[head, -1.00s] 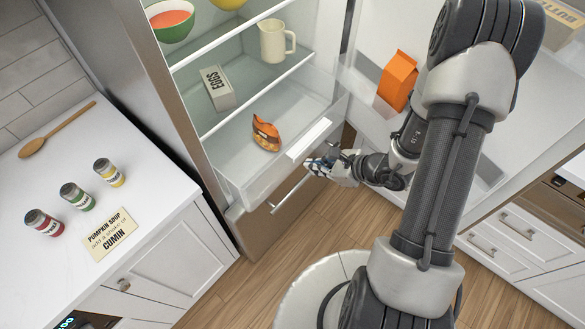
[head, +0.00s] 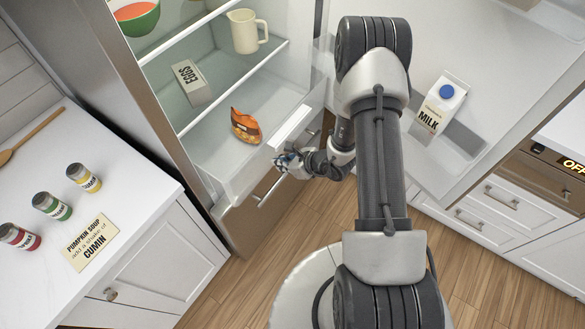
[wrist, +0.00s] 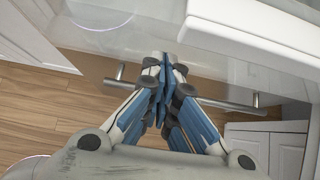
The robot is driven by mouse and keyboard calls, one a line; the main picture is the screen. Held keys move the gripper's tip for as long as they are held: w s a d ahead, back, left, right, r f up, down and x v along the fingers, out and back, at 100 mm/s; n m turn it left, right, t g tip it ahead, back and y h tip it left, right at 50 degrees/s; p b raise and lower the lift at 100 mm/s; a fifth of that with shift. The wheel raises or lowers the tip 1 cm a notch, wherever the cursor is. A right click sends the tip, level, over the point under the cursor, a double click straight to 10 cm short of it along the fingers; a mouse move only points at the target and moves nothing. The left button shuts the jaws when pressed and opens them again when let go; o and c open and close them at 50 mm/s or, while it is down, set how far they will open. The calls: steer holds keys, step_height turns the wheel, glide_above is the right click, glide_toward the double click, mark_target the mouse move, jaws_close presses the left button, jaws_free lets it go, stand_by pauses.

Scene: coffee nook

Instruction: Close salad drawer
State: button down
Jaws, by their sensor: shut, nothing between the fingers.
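The salad drawer (head: 246,178) is the clear box at the bottom of the open fridge. It appears pulled out, its front standing beyond the shelf above, with a white strip handle (head: 293,127) along its top edge. An orange-brown packet (head: 245,126) lies in the drawer. My gripper (head: 280,160) is shut and empty, close to the outer face of the drawer front, below the strip. In the wrist view my fingertips (wrist: 165,62) are together near the clear front, with the white strip (wrist: 255,42) to their upper right. I cannot tell whether they touch it.
The fridge's lower metal bar handle (head: 266,187) runs just below my gripper. The open fridge door with a milk carton (head: 441,103) stands to the right. A counter with spice jars (head: 52,206) is at the left. The wood floor (head: 265,240) in front is clear.

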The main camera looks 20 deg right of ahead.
steer(key=shift+w+a, duration=0.45)
steer(key=shift+w, duration=0.1)
steer(key=w+a+b, duration=0.1)
steer(key=w+a, duration=0.3)
steer(key=w, duration=0.1)
steer(key=w+a+b, duration=0.2)
steer(key=w+a, duration=0.2)
steer(key=w, duration=0.2)
steer(key=w+a+b, duration=0.2)
steer(key=w+a, duration=0.2)
steer(key=w, duration=0.2)
steer(key=shift+w+a, duration=0.1)
steer(key=shift+a, duration=0.15)
steer(key=shift+w+a+r, duration=0.15)
steer(key=shift+w+a, duration=0.1)
steer(key=shift+w, duration=0.15)
steer(key=shift+r, duration=0.1)
